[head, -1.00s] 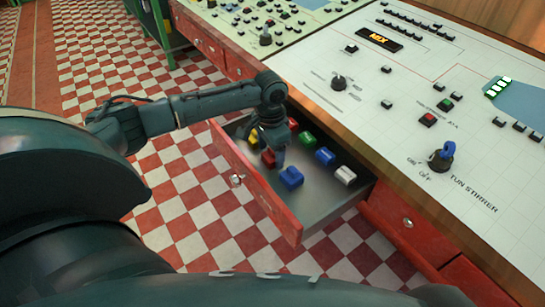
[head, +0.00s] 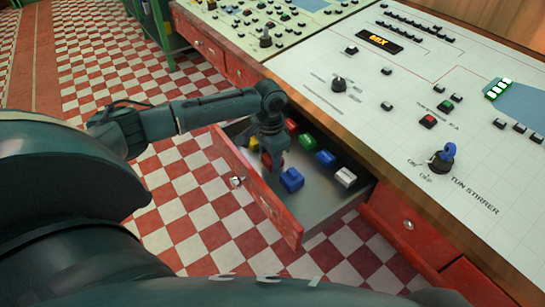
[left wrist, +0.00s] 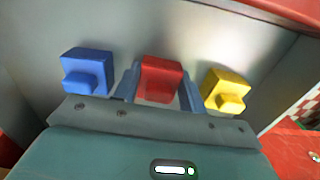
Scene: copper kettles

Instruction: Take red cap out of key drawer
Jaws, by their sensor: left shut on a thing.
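The key drawer (head: 262,204) is pulled out, with a red front and a grey inside. My left gripper (head: 271,166) reaches down into it. In the left wrist view the gripper (left wrist: 160,92) is shut on a red cap (left wrist: 161,78), one finger on each side. In the head view this red cap (head: 266,160) is partly hidden by the gripper. A blue cap (left wrist: 87,72) and a yellow cap (left wrist: 226,92) stand on either side of it, apart from the fingers. Another red cap (head: 292,124) sits farther back. My right gripper is not in view.
Green (head: 308,140), blue (head: 325,158) and white (head: 345,177) caps stand in the drawer's back row. The control desk (head: 400,150) overhangs the drawer's back edge. Checkered floor (head: 190,200) is open in front.

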